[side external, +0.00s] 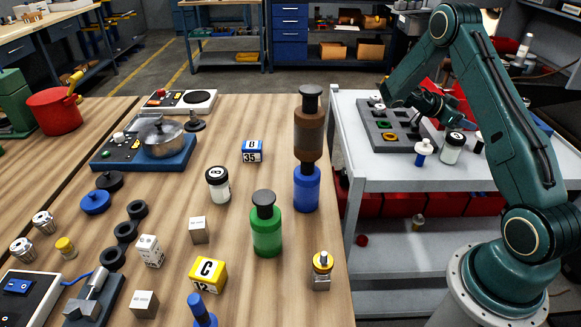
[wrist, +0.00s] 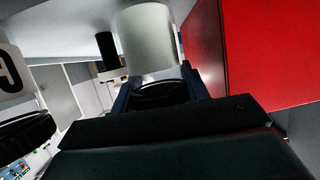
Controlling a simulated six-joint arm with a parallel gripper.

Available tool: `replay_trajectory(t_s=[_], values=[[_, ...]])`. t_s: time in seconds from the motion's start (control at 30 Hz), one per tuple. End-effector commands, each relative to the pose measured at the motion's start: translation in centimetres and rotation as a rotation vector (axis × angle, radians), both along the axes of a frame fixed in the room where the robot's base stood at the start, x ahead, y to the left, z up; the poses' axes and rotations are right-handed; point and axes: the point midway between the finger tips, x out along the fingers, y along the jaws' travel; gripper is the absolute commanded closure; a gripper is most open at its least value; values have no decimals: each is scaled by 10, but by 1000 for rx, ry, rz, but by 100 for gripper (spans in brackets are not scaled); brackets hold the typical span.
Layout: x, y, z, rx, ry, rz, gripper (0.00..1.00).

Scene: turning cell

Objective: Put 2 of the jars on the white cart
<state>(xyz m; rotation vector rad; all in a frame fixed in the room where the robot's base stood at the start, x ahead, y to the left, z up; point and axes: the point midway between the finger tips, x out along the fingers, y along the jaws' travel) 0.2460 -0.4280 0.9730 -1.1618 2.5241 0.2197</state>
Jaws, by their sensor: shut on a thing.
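One white jar with a black lid (side external: 452,147) stands upright on the white cart (side external: 372,184), right of the grey slotted tray. Another such jar (side external: 217,184) stands on the wooden table. My gripper (side external: 418,101) is over the cart's far part, in front of the red bin. In the wrist view my gripper (wrist: 160,92) is shut on a white jar (wrist: 148,40) at its black lid. This held jar is mostly hidden by my gripper in the side view. A labelled jar (wrist: 10,78) shows at the left edge of the wrist view.
The grey slotted tray (side external: 382,140) holds small parts. A red bin (side external: 424,92) stands at the cart's back and fills the wrist view's right side (wrist: 258,50). Bottles and blocks crowd the table.

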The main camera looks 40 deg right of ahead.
Motion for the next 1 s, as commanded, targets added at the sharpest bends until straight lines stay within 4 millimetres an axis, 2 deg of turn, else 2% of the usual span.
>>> replay_trajectory(t_s=[0.03,0.1,1.0], values=[[0,0,-8,10,4,3,83],[0,0,-10,11,4,3,83],[-3,0,-19,11,6,0,83]])
